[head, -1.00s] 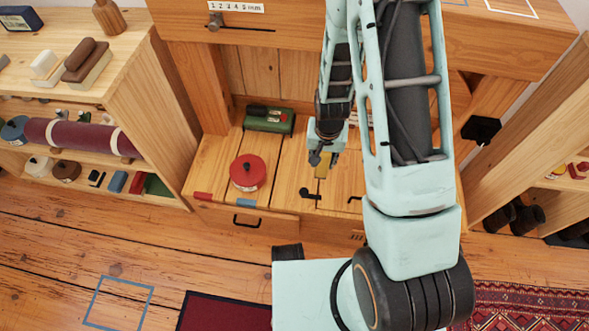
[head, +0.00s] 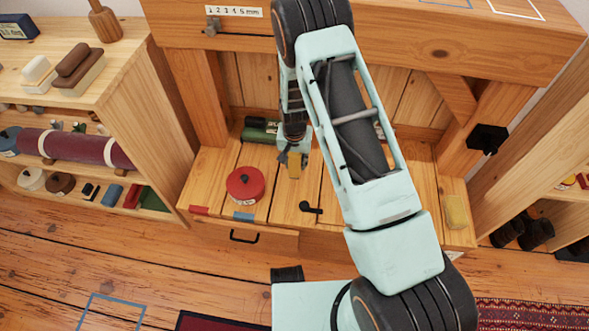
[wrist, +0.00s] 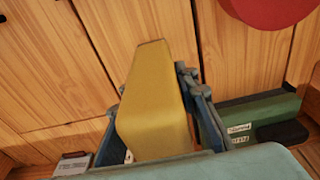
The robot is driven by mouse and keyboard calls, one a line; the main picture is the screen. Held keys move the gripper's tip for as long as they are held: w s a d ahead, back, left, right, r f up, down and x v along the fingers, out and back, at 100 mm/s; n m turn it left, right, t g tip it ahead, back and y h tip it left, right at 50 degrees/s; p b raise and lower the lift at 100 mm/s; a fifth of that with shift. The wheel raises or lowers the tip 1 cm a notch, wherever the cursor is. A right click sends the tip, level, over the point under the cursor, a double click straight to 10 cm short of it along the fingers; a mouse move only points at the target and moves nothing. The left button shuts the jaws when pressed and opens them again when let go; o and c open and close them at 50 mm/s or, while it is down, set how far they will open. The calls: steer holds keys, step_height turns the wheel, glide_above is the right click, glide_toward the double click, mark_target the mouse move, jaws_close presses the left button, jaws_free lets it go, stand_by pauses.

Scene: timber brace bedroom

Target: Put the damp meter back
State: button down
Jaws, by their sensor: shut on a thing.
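My gripper (head: 293,157) is shut on a yellow tapered block (head: 294,170), which I take to be the damp meter. It hangs over the lower wooden shelf of the bench. In the wrist view the yellow block (wrist: 155,95) sits between the two fingers of my gripper (wrist: 155,100), its narrow end pointing away. Bare planks show beyond it. Whether it touches the shelf I cannot tell. Its lower end near the palm is partly hidden.
A red round tin (head: 245,185) stands left of my gripper; a green case (head: 258,131) lies behind. A black hooked piece (head: 311,209) is at the shelf's front. A pale yellow block (head: 455,211) is at the right. The bench top (head: 400,35) overhangs the shelf.

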mark_target(295, 168)
steer(key=shift+w+a+f, duration=0.1)
steer(key=shift+w+f, duration=0.1)
steer(key=shift+f, duration=0.05)
steer(key=shift+w+f+b, duration=0.1)
steer(key=shift+f+b, duration=0.6)
steer(key=shift+f, duration=0.85)
steer(key=shift+f, duration=0.2)
steer(key=c, duration=1.5)
jaws_free()
steer(key=shift+r, duration=0.1)
steer(key=r+p, duration=0.1)
steer(key=r, duration=0.3)
steer(key=s+r+p, duration=0.1)
steer(key=r, duration=0.3)
steer(key=r+p, duration=0.1)
steer(key=r, duration=0.3)
steer(key=shift+s+a, duration=0.2)
steer(key=shift+s, duration=0.05)
